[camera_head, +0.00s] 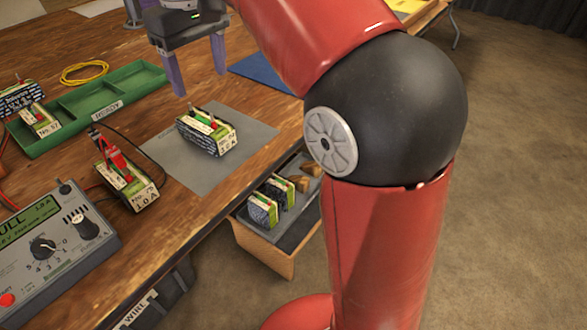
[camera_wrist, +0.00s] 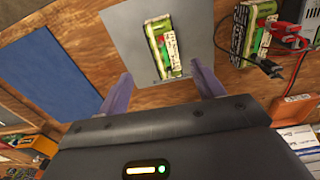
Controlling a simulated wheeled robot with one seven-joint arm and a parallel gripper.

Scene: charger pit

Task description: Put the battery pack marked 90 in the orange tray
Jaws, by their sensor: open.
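A green-and-white battery pack (camera_head: 207,131) stands on a grey mat (camera_head: 182,162); it also shows in the wrist view (camera_wrist: 164,45). Its number is too small to read. My gripper (camera_head: 200,83) is open and empty, behind and above this pack. In the wrist view, its fingers (camera_wrist: 160,76) are apart near the pack's lower end, not gripping it. A second pack (camera_head: 130,183), apparently marked 78, has red clips on it. A pack marked 57 (camera_head: 40,121) is at the green tray. No mark 90 is legible. An orange object (camera_wrist: 295,108) shows at the wrist view's right; I cannot tell if it is the tray.
A green tray (camera_head: 135,78) and a yellow cable coil (camera_head: 84,72) lie at the back left. A grey meter (camera_head: 55,250) stands front left. A blue mat (camera_head: 266,74) lies behind my arm. An open drawer (camera_head: 262,243) with several items juts out below the table edge.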

